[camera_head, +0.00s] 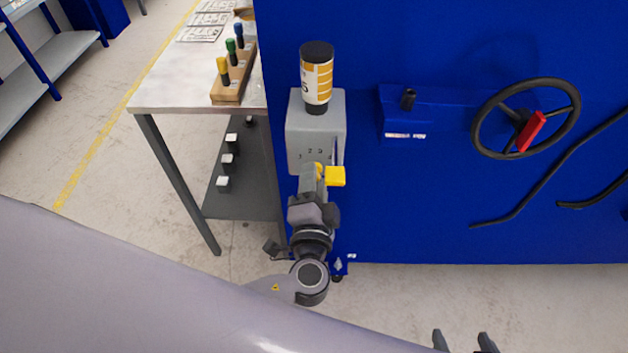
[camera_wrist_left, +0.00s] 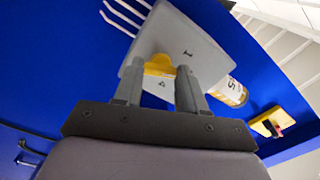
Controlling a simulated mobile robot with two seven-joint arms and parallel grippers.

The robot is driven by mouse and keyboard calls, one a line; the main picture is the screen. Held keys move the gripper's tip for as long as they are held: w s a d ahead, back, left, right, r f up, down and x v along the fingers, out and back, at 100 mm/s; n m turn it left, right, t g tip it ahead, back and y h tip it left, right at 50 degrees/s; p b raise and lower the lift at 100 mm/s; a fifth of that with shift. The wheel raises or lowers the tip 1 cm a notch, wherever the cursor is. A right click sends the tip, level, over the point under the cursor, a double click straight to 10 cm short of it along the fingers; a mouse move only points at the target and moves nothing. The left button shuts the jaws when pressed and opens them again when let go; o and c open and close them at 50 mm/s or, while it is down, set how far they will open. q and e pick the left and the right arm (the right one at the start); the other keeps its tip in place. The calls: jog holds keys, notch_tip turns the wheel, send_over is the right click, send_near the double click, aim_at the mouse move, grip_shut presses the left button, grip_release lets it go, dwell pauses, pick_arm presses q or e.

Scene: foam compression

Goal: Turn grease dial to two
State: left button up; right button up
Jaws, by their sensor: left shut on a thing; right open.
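The grey grease box (camera_head: 302,125) is fixed to the blue machine wall, with a black-capped cartridge (camera_head: 317,72) upright on top. Small digits show on its front, partly too small to read. My left gripper (camera_head: 320,174) is at the box's lower front, shut on the yellow grease dial (camera_head: 335,176). In the left wrist view the dial (camera_wrist_left: 158,64) sits between the two fingertips (camera_wrist_left: 158,82), against the grey box (camera_wrist_left: 190,40). Which number the dial points to cannot be told. My right gripper (camera_head: 465,342) is open and empty at the bottom edge, away from the machine.
A handwheel (camera_head: 484,133) with a red handle and black hoses are on the machine wall to the right. A small blue ledge (camera_head: 425,113) lies between. A table (camera_head: 165,95) with a wooden block of coloured-top pegs (camera_head: 232,88) stands at the left.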

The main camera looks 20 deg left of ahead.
pick_arm(q)
jog(key=shift+m, duration=0.4)
jog(key=o, duration=1.1)
jog(key=shift+c, duration=0.2)
